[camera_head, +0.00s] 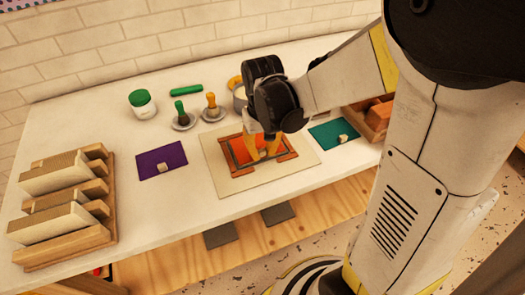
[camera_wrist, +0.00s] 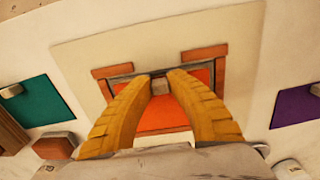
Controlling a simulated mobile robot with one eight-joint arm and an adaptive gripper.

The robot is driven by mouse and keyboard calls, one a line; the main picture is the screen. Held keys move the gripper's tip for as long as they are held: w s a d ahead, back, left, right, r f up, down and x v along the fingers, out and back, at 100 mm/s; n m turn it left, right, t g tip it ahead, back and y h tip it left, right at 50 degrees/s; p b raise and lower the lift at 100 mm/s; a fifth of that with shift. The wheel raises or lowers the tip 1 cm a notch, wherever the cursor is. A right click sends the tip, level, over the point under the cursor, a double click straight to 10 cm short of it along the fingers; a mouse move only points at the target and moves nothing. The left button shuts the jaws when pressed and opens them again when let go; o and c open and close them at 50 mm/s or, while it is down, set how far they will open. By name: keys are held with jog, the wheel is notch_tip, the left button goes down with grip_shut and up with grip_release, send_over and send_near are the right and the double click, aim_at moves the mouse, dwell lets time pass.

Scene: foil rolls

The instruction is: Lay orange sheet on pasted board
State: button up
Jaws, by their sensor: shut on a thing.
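The orange sheet (camera_head: 241,151) is at the middle of the table. It also shows in the wrist view (camera_wrist: 165,119), where it lies over or just above a dark-edged board (camera_wrist: 122,78); I cannot tell whether they touch. Brown corner pieces (camera_wrist: 204,53) frame the board on a cream mat (camera_head: 226,183). My gripper (camera_head: 262,156) is above the sheet, its yellow fingers pointing down. The fingers hide part of the sheet and board.
A purple sheet (camera_head: 162,160) lies left of the mat and a teal sheet (camera_head: 333,134) lies right. A wooden rack (camera_head: 66,246) stands at the left. A green-lidded jar (camera_head: 141,104), a green roller (camera_head: 186,90) and two handled tools (camera_head: 212,108) stand behind.

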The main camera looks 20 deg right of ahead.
dwell(0.4)
jog(key=o, duration=1.3)
jog(key=shift+c, duration=0.2)
jog(key=shift+r+p, duration=2.75)
jog(key=shift+r, duration=0.75)
jog(key=shift+s+r, duration=0.1)
jog(key=shift+r, duration=0.2)
jog(key=s+r+t+b, duration=0.2)
jog(key=s+r+t, duration=0.5)
jog(key=s+r, duration=0.1)
jog(key=shift+s+r, duration=0.15)
jog(key=shift+r, duration=0.35)
